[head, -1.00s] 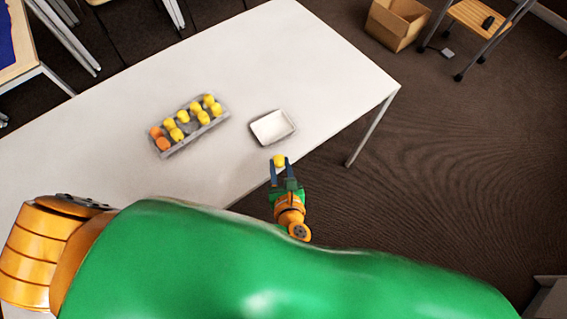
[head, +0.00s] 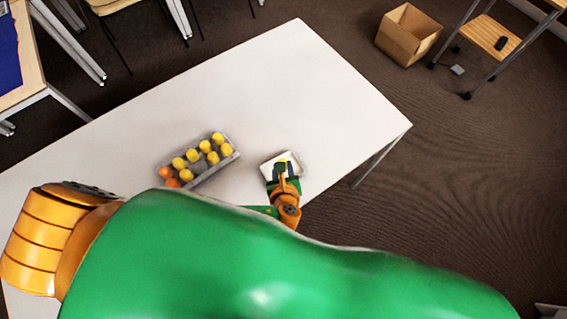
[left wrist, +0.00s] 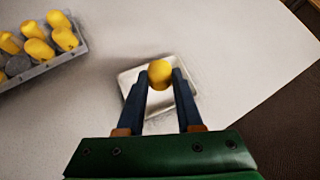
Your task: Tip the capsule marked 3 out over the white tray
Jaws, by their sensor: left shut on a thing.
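My left gripper (head: 283,167) is shut on a yellow capsule (left wrist: 160,74), which sits between the blue fingertips. The capsule is above the white tray (left wrist: 131,77) in the left wrist view, where its rounded end shows. No number can be read on it, and I cannot tell how far it is tilted. In the head view the tray (head: 296,159) lies near the table's front edge, partly hidden under the gripper. My right gripper is not in view.
A grey rack (head: 205,176) with several yellow capsules and two orange ones stands left of the tray. An empty grey slot (left wrist: 18,66) shows in it. The white table (head: 330,100) is clear behind and right of the tray. A cardboard box (head: 408,36) stands on the floor.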

